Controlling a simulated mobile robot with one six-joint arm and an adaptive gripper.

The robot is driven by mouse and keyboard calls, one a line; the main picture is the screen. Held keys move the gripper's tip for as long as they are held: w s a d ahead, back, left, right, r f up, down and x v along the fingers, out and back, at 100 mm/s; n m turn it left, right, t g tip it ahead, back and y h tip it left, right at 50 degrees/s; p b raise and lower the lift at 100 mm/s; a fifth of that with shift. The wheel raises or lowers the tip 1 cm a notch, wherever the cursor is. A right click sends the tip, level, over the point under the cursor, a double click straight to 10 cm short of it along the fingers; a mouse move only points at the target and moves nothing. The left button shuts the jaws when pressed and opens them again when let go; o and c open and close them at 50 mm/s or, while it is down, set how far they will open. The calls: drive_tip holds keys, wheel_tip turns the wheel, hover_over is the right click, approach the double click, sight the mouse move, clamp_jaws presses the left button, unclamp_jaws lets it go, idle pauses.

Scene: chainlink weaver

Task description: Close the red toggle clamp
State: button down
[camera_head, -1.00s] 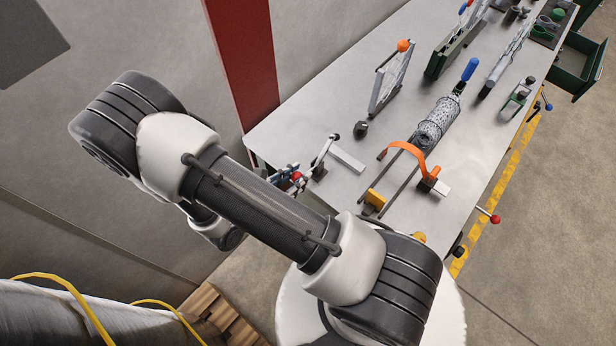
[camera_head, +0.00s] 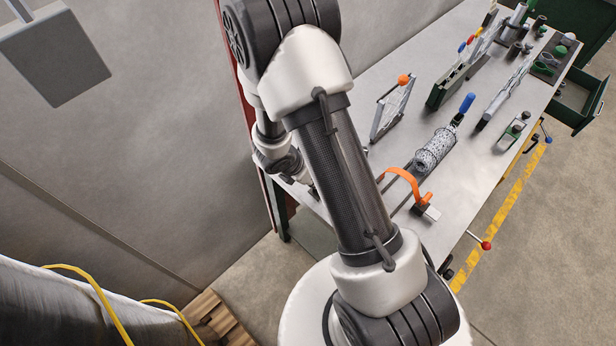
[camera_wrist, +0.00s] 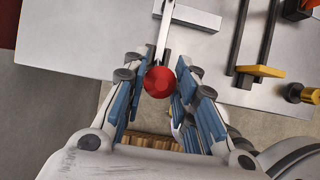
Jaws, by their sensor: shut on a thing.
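In the wrist view the red knob (camera_wrist: 160,82) of the toggle clamp sits between the blue-padded fingers of my gripper (camera_wrist: 158,76), which is shut on it. A grey metal lever (camera_wrist: 164,38) runs from the knob up the picture toward a pale bar (camera_wrist: 190,15) on the table. The knob shows just off the table edge, over the floor. In the head view my arm hides the clamp, the knob and the fingers.
The workbench (camera_head: 478,190) carries an orange curved handle (camera_head: 408,180), a mesh cylinder (camera_head: 436,148) and an upright frame with an orange knob (camera_head: 402,80). Another red-knobbed lever (camera_head: 484,244) sticks out at the bench's right edge. A yellow block (camera_wrist: 260,71) lies right of the clamp.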

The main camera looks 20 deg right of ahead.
drive_tip(key=shift+w+d+r, duration=0.2)
drive_tip(key=shift+d, duration=0.15)
drive_tip(key=c, duration=1.8)
unclamp_jaws()
drive_tip(key=shift+o, duration=1.4)
drive_tip(key=shift+d, duration=0.15)
drive_tip(key=shift+o, duration=1.1)
drive_tip(key=shift+f, duration=0.1)
drive_tip(key=v, duration=1.2)
